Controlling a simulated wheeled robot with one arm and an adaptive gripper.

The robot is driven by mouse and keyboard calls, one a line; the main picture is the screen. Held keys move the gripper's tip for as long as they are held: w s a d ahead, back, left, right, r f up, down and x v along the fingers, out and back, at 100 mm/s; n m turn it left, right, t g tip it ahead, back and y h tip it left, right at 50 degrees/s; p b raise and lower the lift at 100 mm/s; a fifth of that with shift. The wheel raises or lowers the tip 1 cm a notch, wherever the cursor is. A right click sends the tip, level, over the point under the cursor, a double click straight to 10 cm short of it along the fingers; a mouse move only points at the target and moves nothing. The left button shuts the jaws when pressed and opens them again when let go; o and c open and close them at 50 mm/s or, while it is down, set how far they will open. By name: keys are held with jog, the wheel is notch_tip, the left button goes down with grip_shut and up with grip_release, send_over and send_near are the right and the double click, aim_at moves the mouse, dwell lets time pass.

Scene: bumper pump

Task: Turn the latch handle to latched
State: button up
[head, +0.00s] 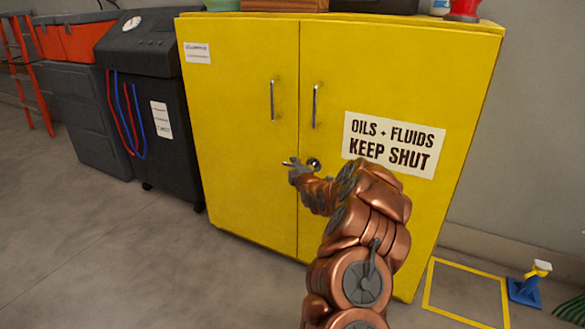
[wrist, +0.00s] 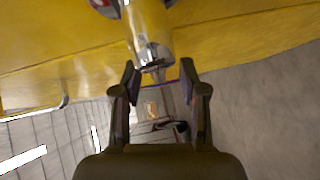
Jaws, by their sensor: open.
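The latch handle is a shiny metal piece with a round hub (head: 314,164) on the right door of the yellow cabinet (head: 240,110), just right of the seam between the doors. In the wrist view the chrome handle (wrist: 150,30) comes down from the top, its end just ahead of and between my fingertips. My gripper (wrist: 158,76) is open, with one finger on each side of the handle's end and no clear contact. In the head view my gripper (head: 292,167) is small and partly covers the handle, so its exact angle is hard to tell. Both cabinet doors look closed.
Two vertical door pulls (head: 315,105) sit above the latch. A sign (head: 393,145) is on the right door. A black machine with red and blue hoses (head: 150,95) stands left of the cabinet. The floor in front (head: 130,260) is clear.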

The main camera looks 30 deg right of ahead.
jog(key=shift+x, duration=0.8)
jog(key=shift+r, duration=0.1)
grip_shut()
jog(key=shift+d, duration=0.1)
